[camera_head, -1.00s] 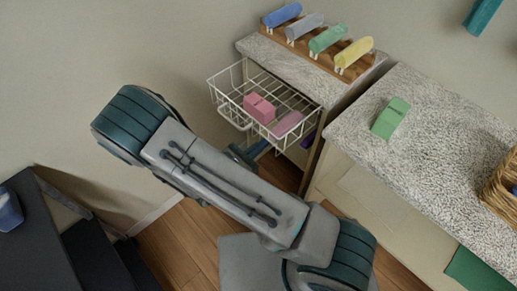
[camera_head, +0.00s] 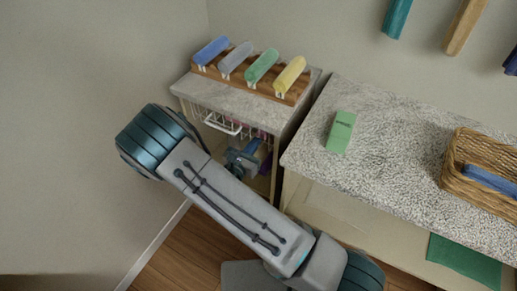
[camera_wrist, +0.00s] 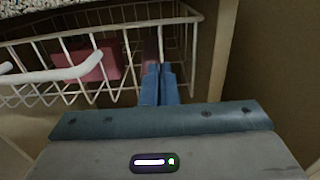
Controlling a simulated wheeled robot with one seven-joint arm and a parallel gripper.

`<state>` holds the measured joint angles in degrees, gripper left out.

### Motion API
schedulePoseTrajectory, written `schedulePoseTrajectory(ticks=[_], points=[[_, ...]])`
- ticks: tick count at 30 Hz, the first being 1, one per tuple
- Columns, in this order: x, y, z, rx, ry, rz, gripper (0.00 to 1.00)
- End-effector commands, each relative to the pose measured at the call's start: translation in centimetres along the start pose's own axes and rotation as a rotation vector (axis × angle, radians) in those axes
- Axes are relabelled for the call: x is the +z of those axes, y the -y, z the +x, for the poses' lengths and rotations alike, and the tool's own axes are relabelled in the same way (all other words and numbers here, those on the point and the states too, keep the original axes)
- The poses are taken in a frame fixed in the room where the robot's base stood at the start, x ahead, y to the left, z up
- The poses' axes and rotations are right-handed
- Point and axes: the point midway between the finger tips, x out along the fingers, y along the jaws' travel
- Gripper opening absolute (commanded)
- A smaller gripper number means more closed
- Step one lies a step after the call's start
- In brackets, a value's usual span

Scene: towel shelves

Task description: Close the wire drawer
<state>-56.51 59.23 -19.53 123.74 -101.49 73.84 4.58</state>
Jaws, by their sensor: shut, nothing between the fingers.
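The white wire drawer (camera_head: 205,117) sits under the top of the small cabinet at the left, with its front about level with the cabinet face and its handle (camera_head: 222,125) sticking out. The wrist view shows its wire front (camera_wrist: 85,40) and handle (camera_wrist: 50,76) close up. A pink folded item (camera_wrist: 90,66) lies inside. My gripper (camera_wrist: 160,72) is shut and empty, its blue fingertips at the right part of the drawer front. I cannot tell whether they touch the wires. In the head view, my forearm hides part of the cabinet.
Rolled towels in blue, grey, green and yellow (camera_head: 290,74) lie on a wooden rack on the cabinet. A speckled counter (camera_head: 390,150) at the right holds a green block (camera_head: 340,131) and a wicker basket (camera_head: 460,150). A wall closes off the left.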

Motion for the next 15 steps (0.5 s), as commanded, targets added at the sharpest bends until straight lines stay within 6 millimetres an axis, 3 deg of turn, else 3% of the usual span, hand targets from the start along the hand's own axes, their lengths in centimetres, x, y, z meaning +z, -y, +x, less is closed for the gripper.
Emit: schedulePoseTrajectory(ticks=[15], points=[[0.18,0.18,0.88,-0.008,0.005,0.002,0.0]])
